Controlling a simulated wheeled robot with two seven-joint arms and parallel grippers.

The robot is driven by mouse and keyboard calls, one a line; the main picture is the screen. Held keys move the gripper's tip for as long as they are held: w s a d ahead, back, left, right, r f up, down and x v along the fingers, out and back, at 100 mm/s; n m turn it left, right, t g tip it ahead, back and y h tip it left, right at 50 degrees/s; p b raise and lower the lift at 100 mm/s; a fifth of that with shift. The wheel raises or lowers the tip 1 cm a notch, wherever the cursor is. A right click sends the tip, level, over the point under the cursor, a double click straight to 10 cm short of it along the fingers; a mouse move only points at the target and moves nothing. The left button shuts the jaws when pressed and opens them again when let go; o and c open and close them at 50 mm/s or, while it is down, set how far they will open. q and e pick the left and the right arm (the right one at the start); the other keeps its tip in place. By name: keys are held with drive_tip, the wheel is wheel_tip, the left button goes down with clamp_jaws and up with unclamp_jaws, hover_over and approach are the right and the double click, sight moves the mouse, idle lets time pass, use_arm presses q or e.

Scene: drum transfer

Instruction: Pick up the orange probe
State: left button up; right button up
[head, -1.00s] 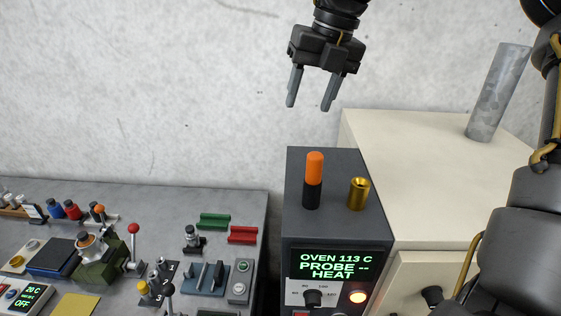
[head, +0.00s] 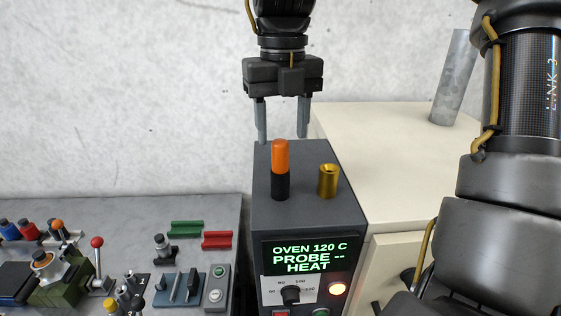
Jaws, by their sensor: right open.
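The orange probe (head: 280,157) stands upright on top of the dark oven controller box, with an orange upper part and a black lower part. My right gripper (head: 283,138) is open and points down, its two grey fingers apart. In the picture its fingertips show around the probe's top, one on each side, with no visible contact. I cannot tell the exact depth between them. My left gripper is not in view.
A brass cylinder (head: 328,181) stands right of the probe on the controller box (head: 262,222), whose display reads OVEN 120 C, PROBE --, HEAT. A cream cabinet (head: 395,150) carries a grey metal tube (head: 450,78). A grey bench (head: 190,207) with several devices is at left.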

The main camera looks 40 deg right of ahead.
sight(281, 141)
drive_tip(key=f, duration=0.4)
drive_tip(key=shift+a+f+b, duration=0.15)
drive_tip(key=shift+a+b, duration=0.1)
drive_tip(key=shift+b, duration=0.1)
drive_tip(key=shift+f, duration=0.4)
drive_tip(key=c, duration=1.1)
wheel_tip(281, 141, up, 10)
drive_tip(key=p, duration=0.4)
drive_tip(key=shift+s+d+r, duration=0.1)
drive_tip(key=shift+r, duration=0.25)
drive_tip(key=shift+s+d+r+m+p, duration=0.35)
drive_tip(key=shift+s+d+m, duration=0.65)
drive_tip(key=shift+m, duration=1)
drive_tip(key=shift+s+d+r+m+p, duration=0.2)
drive_tip(key=shift+s+d+m+p, duration=0.35)
drive_tip(key=shift+d+m, duration=1.1)
drive_tip(key=shift+s+d+r+m+p, duration=0.25)
drive_tip(key=shift+s+d+m, duration=0.6)
drive_tip(key=shift+m, duration=1.5)
